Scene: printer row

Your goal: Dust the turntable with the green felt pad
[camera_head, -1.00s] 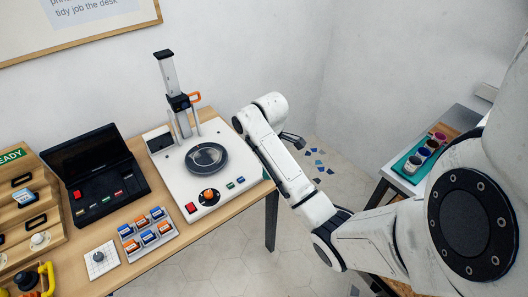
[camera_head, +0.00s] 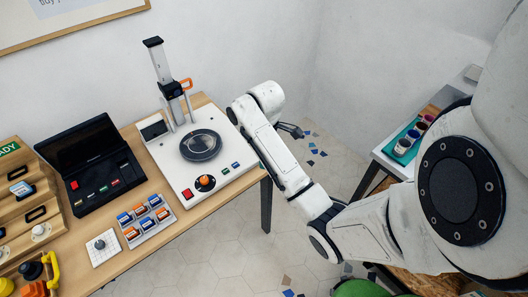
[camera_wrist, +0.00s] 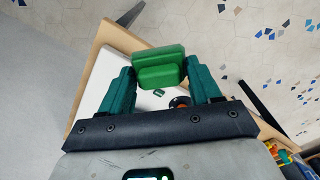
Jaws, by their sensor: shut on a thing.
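The green felt pad (camera_wrist: 158,74) is a bright green block in the wrist view. My gripper (camera_wrist: 160,80) has its two teal fingers closed on the pad's sides. The turntable (camera_head: 200,145) is a dark round disc on a white machine (camera_head: 175,170) in the head view. In the wrist view, part of the white machine (camera_wrist: 103,72) shows below the pad, but the disc cannot be made out. In the head view my arm reaches to the right of the machine and mostly hides my gripper. The pad cannot be seen there.
An upright column (camera_head: 168,80) stands on the machine behind the disc. A black open case (camera_head: 90,168), a tray of small cartridges (camera_head: 145,217) and a wooden rack (camera_head: 18,205) lie left. A side table with jars (camera_head: 410,138) stands right.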

